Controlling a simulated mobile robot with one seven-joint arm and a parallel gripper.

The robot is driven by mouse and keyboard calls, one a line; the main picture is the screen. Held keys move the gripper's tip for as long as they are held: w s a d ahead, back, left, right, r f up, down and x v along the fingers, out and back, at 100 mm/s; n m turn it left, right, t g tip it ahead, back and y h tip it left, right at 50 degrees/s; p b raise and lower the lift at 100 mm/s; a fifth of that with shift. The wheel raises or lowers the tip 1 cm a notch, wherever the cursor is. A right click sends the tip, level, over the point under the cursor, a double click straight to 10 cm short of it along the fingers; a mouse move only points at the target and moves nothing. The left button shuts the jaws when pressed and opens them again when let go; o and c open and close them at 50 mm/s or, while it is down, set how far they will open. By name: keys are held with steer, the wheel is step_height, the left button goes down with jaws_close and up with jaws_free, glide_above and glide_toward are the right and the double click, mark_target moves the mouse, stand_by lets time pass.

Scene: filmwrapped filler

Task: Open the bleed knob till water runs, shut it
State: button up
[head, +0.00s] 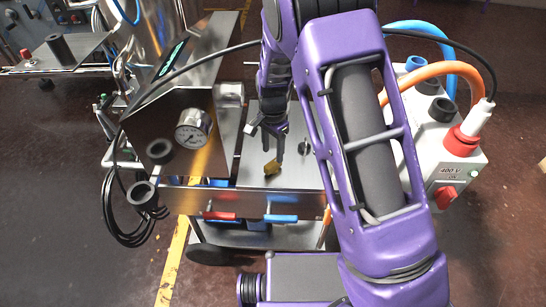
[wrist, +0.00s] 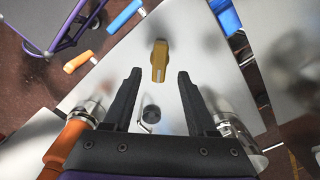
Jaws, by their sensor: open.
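A brass-yellow knob (wrist: 159,55) with a small pale pin at its near end stands out from a steel surface, beyond and between my fingertips in the wrist view. It also shows in the head view (head: 272,167), just below my fingertips. A small dark round part (wrist: 152,114) lies nearer, between my fingers; I cannot tell what it is. My gripper (wrist: 159,74) is open and empty, with one finger on each side of the line to the brass knob. In the head view my gripper (head: 272,150) points down over the steel top. I see no running water.
A pressure gauge (head: 193,128) sits on the steel housing to the left. A red handle (head: 220,215) and a blue handle (head: 281,218) are along the front edge. A white power box (head: 440,150) with thick cables stands at right. My arm hides part of the steel top.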

mark_target(273, 162)
step_height(273, 162, up, 12)
steer(key=p, duration=0.1)
steer(key=shift+r, duration=0.25)
